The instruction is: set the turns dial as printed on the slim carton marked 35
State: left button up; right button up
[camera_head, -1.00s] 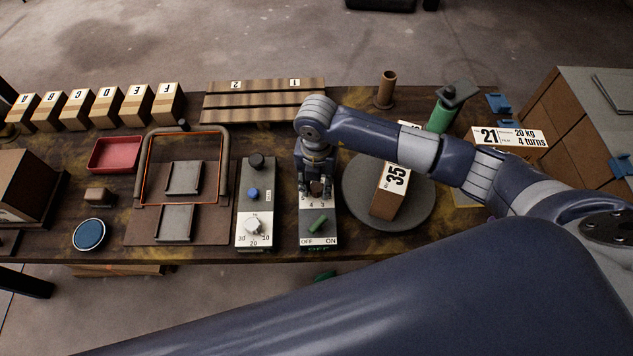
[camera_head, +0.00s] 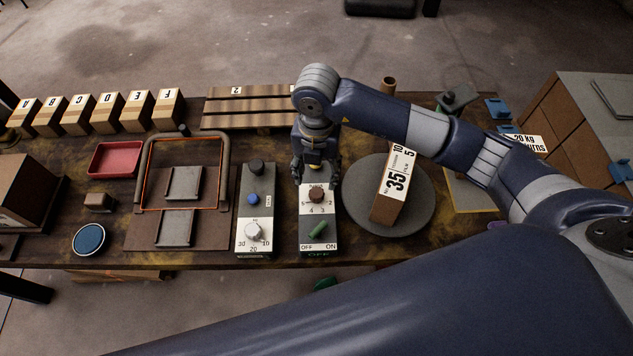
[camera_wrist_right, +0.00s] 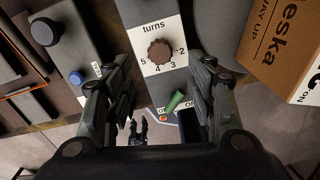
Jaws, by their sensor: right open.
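The turns dial is a brown scalloped knob (camera_head: 317,195) on a white panel with numbers around it. In the wrist view the knob (camera_wrist_right: 160,52) shows under the word "turns", with 5, 4, 3, 2 below; its pointer is not clear. The slim carton (camera_head: 396,186) stands on a round grey plate (camera_head: 425,213). Its label reads 35, with 10 and 5 in smaller boxes at the top. My right gripper (camera_head: 316,178) is open and empty, just behind the knob in the head view. In the wrist view the knob lies between and beyond its fingers (camera_wrist_right: 163,78).
A green switch (camera_head: 318,229) marked OFF and ON sits in front of the knob. A second panel with a white dial (camera_head: 253,231) stands close on the left. My right forearm crosses above the plate and partly covers a white card (camera_head: 527,143) at right.

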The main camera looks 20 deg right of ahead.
jog(key=shift+r, duration=2.1)
jog(key=shift+s+f, duration=0.1)
